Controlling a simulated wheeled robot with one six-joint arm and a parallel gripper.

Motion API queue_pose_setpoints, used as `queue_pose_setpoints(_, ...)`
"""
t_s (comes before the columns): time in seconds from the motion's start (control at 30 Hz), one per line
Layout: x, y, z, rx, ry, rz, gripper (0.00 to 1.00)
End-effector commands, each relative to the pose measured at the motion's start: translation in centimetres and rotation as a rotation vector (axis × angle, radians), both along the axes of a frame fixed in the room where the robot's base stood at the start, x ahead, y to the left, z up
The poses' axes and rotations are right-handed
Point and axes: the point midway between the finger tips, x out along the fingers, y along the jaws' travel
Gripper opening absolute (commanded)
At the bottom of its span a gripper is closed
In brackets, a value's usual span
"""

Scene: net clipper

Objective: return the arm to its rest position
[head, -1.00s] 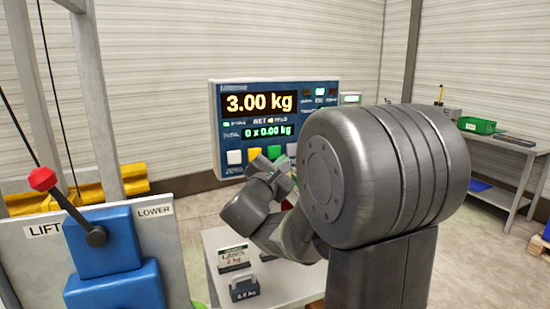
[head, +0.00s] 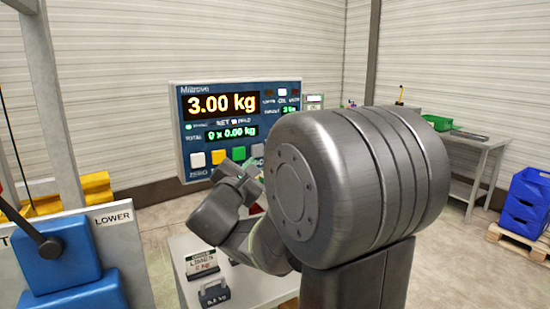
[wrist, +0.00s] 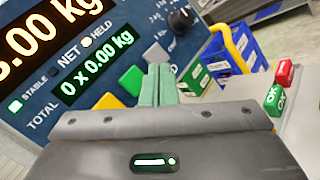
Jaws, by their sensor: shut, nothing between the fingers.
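My arm fills the middle of the head view, its large grey joint nearest the camera. My gripper (head: 250,172) is bent up in front of the scale display panel (head: 181,140), below its row of buttons. In the wrist view its green fingers (wrist: 158,84) are together with nothing between them. The panel (wrist: 60,75) stands beyond the fingers there, with a yellow button (wrist: 108,101) and a green button (wrist: 132,80) just to their left. I cannot tell whether the fingertips touch the panel. The display reads 3.00 kg, and 0 x 0.00 kg below.
A side table (head: 480,140) and blue bins (head: 525,203) are at right. Red-and-green OK blocks (wrist: 279,88) show in the wrist view.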

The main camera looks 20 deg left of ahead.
Motion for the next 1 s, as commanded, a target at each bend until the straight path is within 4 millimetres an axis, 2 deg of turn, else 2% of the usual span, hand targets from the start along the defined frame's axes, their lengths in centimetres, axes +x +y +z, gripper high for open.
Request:
queue_pose_setpoints(0.23, 1.5, 1.8, 0.2, -0.002, 0.002, 0.000, 0.00)
queue_pose_setpoints(0.63, 1.2, 1.4, 0.5, -0.004, 0.001, -0.001, 0.00)
queue_pose_setpoints(0.73, 0.4, 0.4, -0.2, 0.001, -0.002, -0.001, 0.00)
queue_pose_setpoints(1.0, -1.7, -2.0, -0.1, 0.001, -0.002, -0.001, 0.00)
